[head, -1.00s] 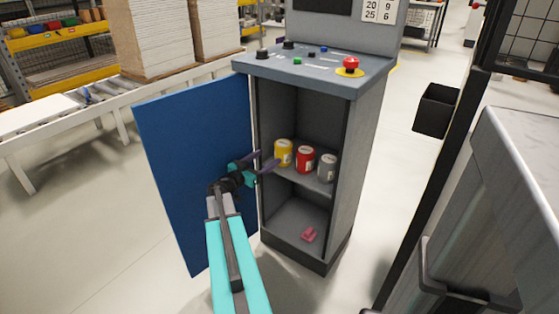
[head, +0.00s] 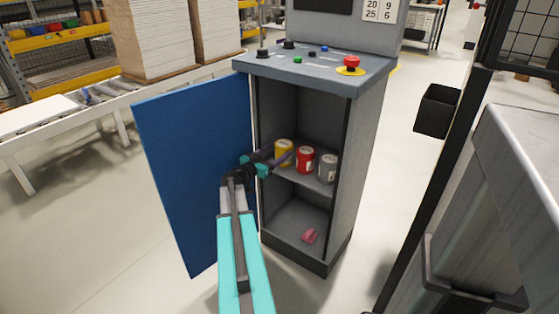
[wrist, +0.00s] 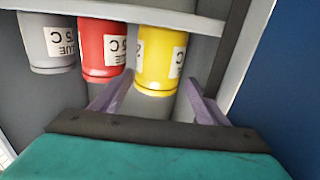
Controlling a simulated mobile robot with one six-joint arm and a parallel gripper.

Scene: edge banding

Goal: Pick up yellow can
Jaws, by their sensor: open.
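The yellow can (head: 284,147) stands at the left end of a row on the cabinet's middle shelf, partly covered by my gripper in the head view. In the wrist view the yellow can (wrist: 161,58) appears upside down, with a white label, just beyond my fingertips. My gripper (head: 274,157) is open and reaches into the cabinet's open front. In the wrist view its two purple fingers (wrist: 152,92) are spread, with the can roughly between them and a little ahead. I cannot tell whether any finger touches it.
A red can (head: 305,159) and a grey can (head: 327,167) stand close beside it on the shelf (head: 296,176). The blue cabinet door (head: 190,170) is swung open at the left. A pink object (head: 309,236) lies on the cabinet floor.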

